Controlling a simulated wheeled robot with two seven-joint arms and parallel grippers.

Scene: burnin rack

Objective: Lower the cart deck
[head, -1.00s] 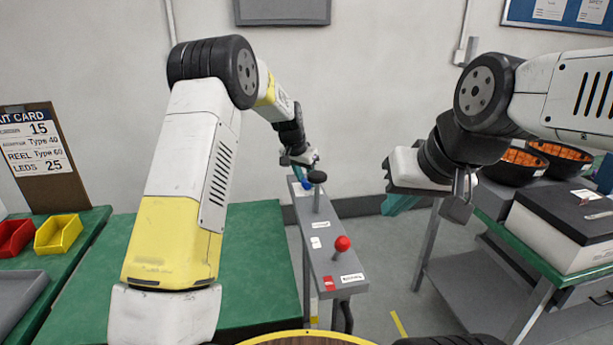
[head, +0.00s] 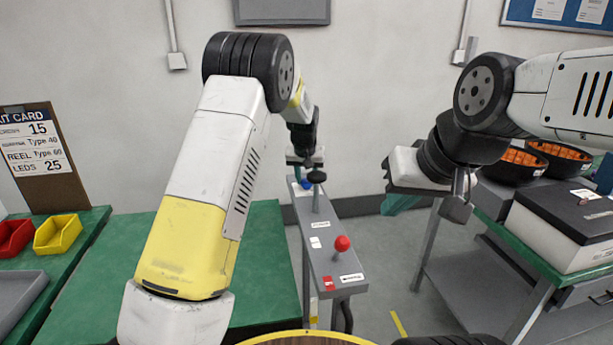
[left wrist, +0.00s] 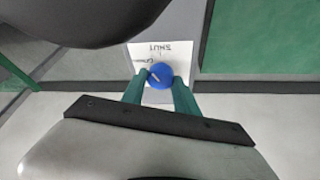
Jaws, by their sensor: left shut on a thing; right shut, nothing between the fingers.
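A narrow grey console (head: 325,235) stands ahead of me. At its far end is a blue knob (head: 306,184), which also shows in the left wrist view (left wrist: 160,75) as round, with a pale pointer line, on a white plate (left wrist: 178,50) reading "SHUT". My left gripper (left wrist: 158,88) is shut on the blue knob, its green fingers on either side. A black-topped lever (head: 316,177) and a red-knobbed lever (head: 342,243) rise nearer me. My right gripper (head: 398,204) is shut and empty, right of the console. I cannot make out the cart deck with certainty.
A green-topped bench (head: 265,260) lies left of the console. Red (head: 14,238) and yellow (head: 58,234) bins stand further left. At right, a bench holds black bowls (head: 515,165) and a lidded box (head: 565,225). Open floor (head: 375,260) lies between.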

